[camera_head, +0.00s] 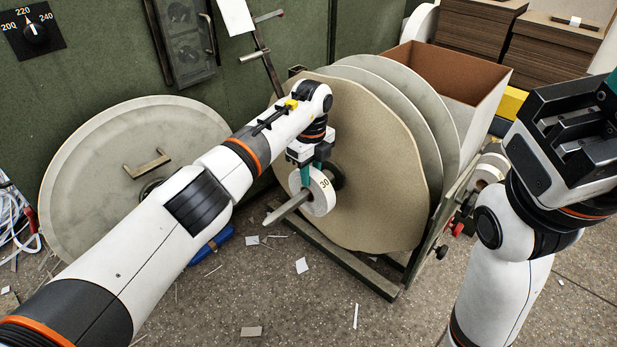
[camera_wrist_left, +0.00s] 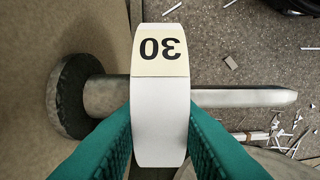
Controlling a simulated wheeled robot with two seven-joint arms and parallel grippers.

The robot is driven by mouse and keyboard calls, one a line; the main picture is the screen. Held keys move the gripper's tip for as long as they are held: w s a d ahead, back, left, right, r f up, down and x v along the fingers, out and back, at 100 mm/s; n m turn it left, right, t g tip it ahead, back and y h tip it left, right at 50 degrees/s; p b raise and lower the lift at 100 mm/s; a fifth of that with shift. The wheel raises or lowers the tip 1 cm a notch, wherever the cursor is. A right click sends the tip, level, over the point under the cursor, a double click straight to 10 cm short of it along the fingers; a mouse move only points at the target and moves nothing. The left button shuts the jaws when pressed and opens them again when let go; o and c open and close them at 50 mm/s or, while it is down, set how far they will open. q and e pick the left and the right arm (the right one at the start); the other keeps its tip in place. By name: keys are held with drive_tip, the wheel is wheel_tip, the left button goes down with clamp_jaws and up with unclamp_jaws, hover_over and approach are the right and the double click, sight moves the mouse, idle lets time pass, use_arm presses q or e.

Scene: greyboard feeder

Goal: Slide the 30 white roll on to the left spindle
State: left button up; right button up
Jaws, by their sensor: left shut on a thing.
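The white roll marked 30 (camera_head: 322,190) is in my left gripper (camera_head: 308,174), whose teal fingers grip its rim from above. The roll also shows in the left wrist view (camera_wrist_left: 160,125), between the two fingers. The grey spindle (camera_head: 286,208) comes out of the roll's near face, and the roll appears to be around it. In the left wrist view the spindle (camera_wrist_left: 240,97) shows on both sides of the roll, with bare length between the roll and the dark hub (camera_wrist_left: 72,95). The roll hides its own bore. My right gripper (camera_head: 590,150) is at the right edge, its fingers unclear.
Large brown and grey discs (camera_head: 375,190) stand behind the roll on a metal stand. Another large disc (camera_head: 85,165) leans at the left by the green cabinet (camera_head: 95,60). A cardboard box (camera_head: 455,75) is behind. Paper scraps litter the floor.

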idle(0.4)
use_arm(q)
drive_tip(key=o, duration=1.1)
